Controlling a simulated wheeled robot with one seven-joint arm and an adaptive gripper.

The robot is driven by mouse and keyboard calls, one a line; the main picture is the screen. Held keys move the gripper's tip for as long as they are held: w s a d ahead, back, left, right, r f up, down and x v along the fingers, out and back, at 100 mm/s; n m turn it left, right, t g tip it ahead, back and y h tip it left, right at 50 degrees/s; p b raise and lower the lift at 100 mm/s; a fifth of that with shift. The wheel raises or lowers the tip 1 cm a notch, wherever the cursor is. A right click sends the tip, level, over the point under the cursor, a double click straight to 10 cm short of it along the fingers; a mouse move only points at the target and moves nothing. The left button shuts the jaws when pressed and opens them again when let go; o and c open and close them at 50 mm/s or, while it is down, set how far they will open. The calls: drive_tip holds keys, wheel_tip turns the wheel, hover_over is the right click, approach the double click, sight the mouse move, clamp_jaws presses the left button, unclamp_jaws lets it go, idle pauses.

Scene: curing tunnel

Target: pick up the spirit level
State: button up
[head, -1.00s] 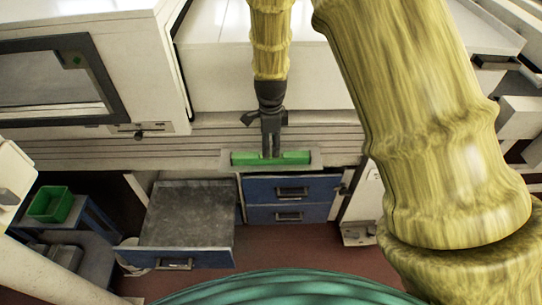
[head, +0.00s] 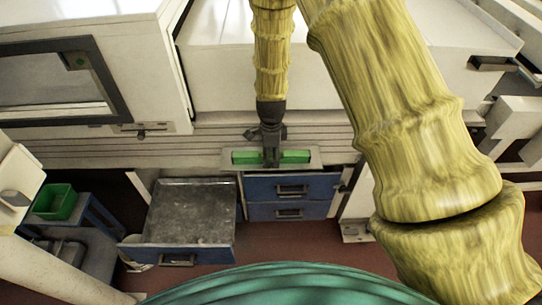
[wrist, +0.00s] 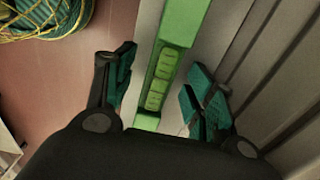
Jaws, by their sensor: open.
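The spirit level (head: 296,157) is a long green bar lying flat on a light grey ledge plate (head: 315,160) above the blue drawers. In the wrist view the spirit level (wrist: 184,22) runs up between my two fingers, with small lighter green panels on it. My gripper (head: 271,158) is over the middle of the bar and hides that part in the head view. In the wrist view my gripper (wrist: 160,65) is open, one finger on each side of the bar, with gaps showing. How far the fingertips are above the ledge I cannot tell.
An open drawer (head: 190,212) juts out left of the closed blue drawers (head: 290,187). A green bin (head: 55,202) stands on a side stand at the far left. A white machine housing (head: 320,70) rises behind the ledge. Red-brown floor lies below.

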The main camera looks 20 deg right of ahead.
drive_tip(key=shift+c, duration=0.3)
clamp_jaws()
drive_tip(key=shift+r, duration=0.1)
